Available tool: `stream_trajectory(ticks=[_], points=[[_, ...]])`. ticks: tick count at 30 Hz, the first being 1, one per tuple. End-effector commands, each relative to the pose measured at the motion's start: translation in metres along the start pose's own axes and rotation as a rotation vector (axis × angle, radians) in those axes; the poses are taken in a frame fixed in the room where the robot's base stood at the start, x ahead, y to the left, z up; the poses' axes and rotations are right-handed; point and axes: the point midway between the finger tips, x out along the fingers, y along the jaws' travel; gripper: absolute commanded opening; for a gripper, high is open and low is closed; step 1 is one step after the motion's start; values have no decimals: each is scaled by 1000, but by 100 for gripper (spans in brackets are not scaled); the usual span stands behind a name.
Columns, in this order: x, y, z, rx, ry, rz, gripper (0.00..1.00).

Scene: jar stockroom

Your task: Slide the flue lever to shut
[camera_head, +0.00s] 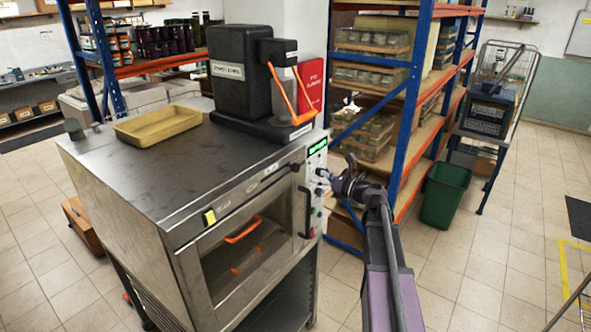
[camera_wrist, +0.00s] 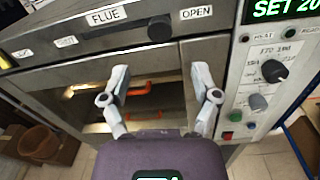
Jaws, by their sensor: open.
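The flue lever is a black knob (camera_wrist: 160,28) on the steel front strip of the oven (camera_wrist: 90,70), near the OPEN label (camera_wrist: 196,12) and right of the FLUE label (camera_wrist: 103,17). Smaller labels (camera_wrist: 65,41) sit further left; I cannot read them clearly. In the head view the oven (camera_head: 130,180) stands left of centre, and the knob (camera_head: 298,167) shows small near the right end of its front. My gripper (camera_wrist: 160,85) is open, with a finger either side below the knob, touching nothing that I can see. In the head view it (camera_head: 326,181) is beside the control panel.
The control panel (camera_wrist: 270,90) with knobs and buttons is right of my gripper. A black machine (camera_head: 238,85) and a tan tray (camera_head: 158,124) stand on the oven. A shelf rack (camera_head: 412,110) and green bin (camera_head: 445,195) are behind my arm.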

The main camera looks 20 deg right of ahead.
Motion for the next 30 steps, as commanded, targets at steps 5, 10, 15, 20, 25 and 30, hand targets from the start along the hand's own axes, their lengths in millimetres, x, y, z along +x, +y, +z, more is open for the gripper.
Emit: stream_trajectory(ticks=[5, 10, 15, 20, 25, 30], points=[[29, -1, 0, 0, 0, 2, 79], [54, -1, 0, 0, 0, 2, 79], [76, -1, 0, 0, 0, 1, 79], [88, 0, 0, 0, 0, 1, 79], [93, 0, 0, 0, 0, 0, 79], [93, 0, 0, 0, 0, 0, 79]])
